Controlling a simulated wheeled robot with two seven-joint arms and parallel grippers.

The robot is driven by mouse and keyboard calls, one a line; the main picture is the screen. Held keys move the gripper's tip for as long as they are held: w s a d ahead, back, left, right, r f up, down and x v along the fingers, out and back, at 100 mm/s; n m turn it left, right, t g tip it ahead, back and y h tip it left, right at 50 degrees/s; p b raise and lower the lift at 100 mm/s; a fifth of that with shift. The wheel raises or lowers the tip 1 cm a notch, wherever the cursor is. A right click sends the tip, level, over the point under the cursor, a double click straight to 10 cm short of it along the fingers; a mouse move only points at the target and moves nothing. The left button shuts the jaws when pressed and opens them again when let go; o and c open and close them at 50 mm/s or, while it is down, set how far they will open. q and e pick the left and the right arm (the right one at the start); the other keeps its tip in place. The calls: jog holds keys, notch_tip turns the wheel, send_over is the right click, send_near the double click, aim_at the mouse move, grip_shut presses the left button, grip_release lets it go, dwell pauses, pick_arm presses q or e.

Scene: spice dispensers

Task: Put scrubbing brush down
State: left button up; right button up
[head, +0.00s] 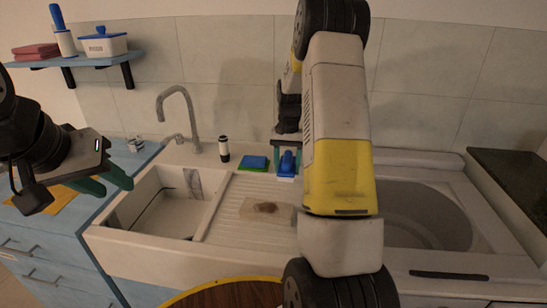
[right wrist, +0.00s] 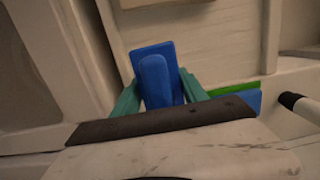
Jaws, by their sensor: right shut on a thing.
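The blue scrubbing brush (head: 287,165) is at the back of the sink's ribbed drainboard (head: 250,195), by the tiled wall. My right gripper (head: 287,152) is above it with its green fingers on either side of the brush. In the right wrist view the fingers (right wrist: 160,92) are shut on the brush's raised blue handle (right wrist: 154,78). I cannot tell whether the brush's underside touches the surface. My left gripper (head: 105,182) is open and empty, left of the sink basin.
A green and blue sponge (head: 254,163) lies just left of the brush. A white bottle with black ends (head: 224,150) stands further left, near the faucet (head: 178,105). A brown-stained light board (head: 262,208) lies on the drainboard. A round basin (head: 425,215) is at the right.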

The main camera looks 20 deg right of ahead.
jog(key=w+d, duration=0.1)
jog(key=w, duration=0.1)
jog(key=w+d, duration=0.2)
jog(key=w, duration=0.1)
jog(key=w+d+f, duration=0.1)
jog(key=w, duration=0.1)
jog(key=shift+w+d, duration=0.15)
jog(key=shift+w, duration=0.1)
jog(key=shift+f, duration=1.65)
jog(key=shift+f, duration=0.2)
jog(key=o, duration=1.3)
jog(key=shift+f, duration=0.1)
